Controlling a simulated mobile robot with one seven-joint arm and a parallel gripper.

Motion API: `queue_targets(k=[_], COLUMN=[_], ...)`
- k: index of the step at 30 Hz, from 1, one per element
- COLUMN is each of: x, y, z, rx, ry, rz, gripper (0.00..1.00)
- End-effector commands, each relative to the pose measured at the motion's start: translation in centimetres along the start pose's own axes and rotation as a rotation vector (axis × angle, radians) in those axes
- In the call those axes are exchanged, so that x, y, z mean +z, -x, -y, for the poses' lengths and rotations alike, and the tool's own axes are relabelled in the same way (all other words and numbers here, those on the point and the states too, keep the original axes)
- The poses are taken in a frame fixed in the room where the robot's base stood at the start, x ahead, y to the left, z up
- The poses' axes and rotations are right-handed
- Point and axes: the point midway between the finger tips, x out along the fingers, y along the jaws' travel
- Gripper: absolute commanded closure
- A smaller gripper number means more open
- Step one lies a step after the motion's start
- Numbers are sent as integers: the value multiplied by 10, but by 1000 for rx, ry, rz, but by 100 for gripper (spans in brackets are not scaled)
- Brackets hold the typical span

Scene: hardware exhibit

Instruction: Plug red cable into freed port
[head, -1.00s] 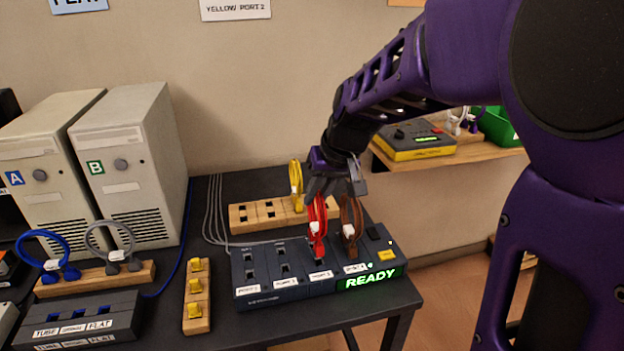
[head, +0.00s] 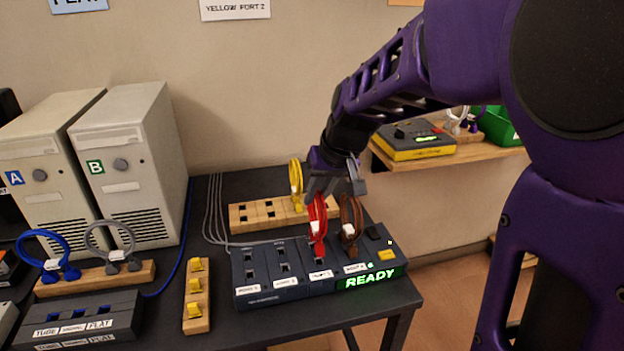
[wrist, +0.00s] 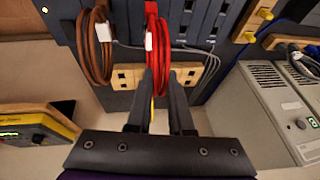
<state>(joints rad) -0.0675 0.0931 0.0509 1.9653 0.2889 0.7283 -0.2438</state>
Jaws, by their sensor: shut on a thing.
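The red cable (head: 317,222) is a looped bundle with a white tag. It stands upright at the third labelled section of the dark port panel (head: 262,297), and its lower end meets the panel there. I cannot tell how deep its plugs sit. My gripper (head: 321,192) is shut on the top of the red loop. The wrist view shows the red cable (wrist: 158,45) between my fingertips (wrist: 160,82). A brown cable (head: 351,225) with a white tag stands in the section to the right. The two left sections show empty sockets.
A green READY display (head: 371,278) glows on the panel's front right. A wooden socket strip (head: 254,217) with a yellow cable (head: 296,185) lies behind. A wooden block with yellow plugs (head: 197,297) lies left. The brown cable is close beside my gripper.

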Motion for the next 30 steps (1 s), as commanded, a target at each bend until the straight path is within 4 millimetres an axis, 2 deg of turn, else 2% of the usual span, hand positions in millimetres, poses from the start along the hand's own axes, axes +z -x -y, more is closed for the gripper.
queue_targets(k=[30], x=[3], y=[-7], z=[-2], rx=[0], ry=[0], rz=[-1], gripper=[100])
